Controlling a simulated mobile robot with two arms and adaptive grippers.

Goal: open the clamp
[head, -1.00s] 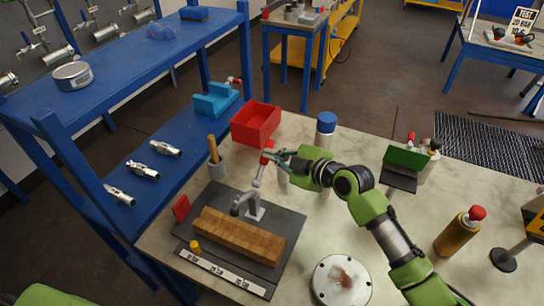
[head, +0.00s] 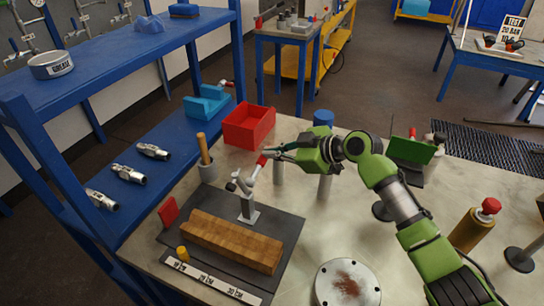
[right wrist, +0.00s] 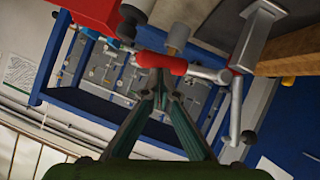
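The grey toggle clamp (head: 247,204) stands on the dark plate (head: 290,222) behind the wooden block (head: 230,241). Its red handle (head: 262,160) points up and to the right. Its pressing arm with a black tip (head: 231,186) is raised clear of the block. My right gripper (head: 270,154) reaches in from the right at the handle. In the right wrist view its fingers (right wrist: 160,88) are drawn together at the red handle (right wrist: 160,62), which lies across their tips and partly hides them. My left gripper is not in view.
A blue-capped cylinder (head: 324,118) is close beside my right gripper. A round flange (head: 347,288) lies at the front. A blue shelf (head: 130,215) borders the left.

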